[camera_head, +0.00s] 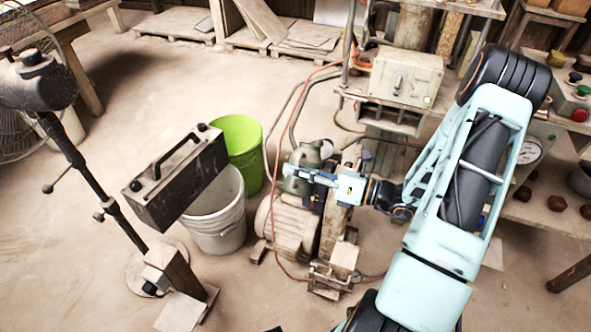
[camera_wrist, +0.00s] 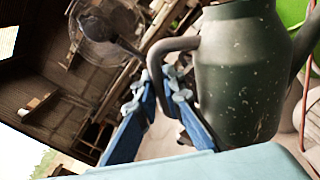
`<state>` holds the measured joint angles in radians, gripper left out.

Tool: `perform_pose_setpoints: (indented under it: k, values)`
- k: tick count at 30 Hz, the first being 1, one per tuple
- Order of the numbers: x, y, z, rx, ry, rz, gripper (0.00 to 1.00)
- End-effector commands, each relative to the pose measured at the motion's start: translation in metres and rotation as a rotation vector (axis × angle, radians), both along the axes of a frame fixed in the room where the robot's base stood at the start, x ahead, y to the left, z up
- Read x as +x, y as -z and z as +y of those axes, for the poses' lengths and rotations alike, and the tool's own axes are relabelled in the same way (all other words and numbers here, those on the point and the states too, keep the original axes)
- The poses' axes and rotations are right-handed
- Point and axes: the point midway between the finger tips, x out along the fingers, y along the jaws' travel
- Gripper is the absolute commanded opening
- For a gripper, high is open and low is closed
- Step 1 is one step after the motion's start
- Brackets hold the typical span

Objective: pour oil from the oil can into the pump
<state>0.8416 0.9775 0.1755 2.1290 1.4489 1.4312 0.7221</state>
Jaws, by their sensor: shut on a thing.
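The oil can (camera_head: 301,186) is dark green and is held above the floor in the head view, partly hidden behind my gripper. In the wrist view the can (camera_wrist: 238,75) shows large, with scuffed paint and a curved handle (camera_wrist: 160,50) on its left. My gripper (camera_head: 290,171) is shut on this handle; its blue fingers (camera_wrist: 160,88) lie either side of it. A dusty beige machine with a ribbed motor body, seemingly the pump (camera_head: 285,226), stands on the floor just below the can. Its filling opening cannot be made out, and no oil stream shows.
A white bucket (camera_head: 216,229) and a green bucket (camera_head: 253,158) stand left of the machine. A dark box with a handle (camera_head: 165,190) is in front of the buckets. A red hose (camera_head: 266,170) runs beside the can. Open floor lies at the left.

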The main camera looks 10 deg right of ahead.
Motion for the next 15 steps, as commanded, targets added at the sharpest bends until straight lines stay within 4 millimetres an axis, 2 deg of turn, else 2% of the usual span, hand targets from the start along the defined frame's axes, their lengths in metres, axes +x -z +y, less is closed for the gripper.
perform_pose_setpoints:
  k: [15]
  values:
    - [0.0031,-0.0107,-0.0017,0.020,-0.001,0.021,0.00]
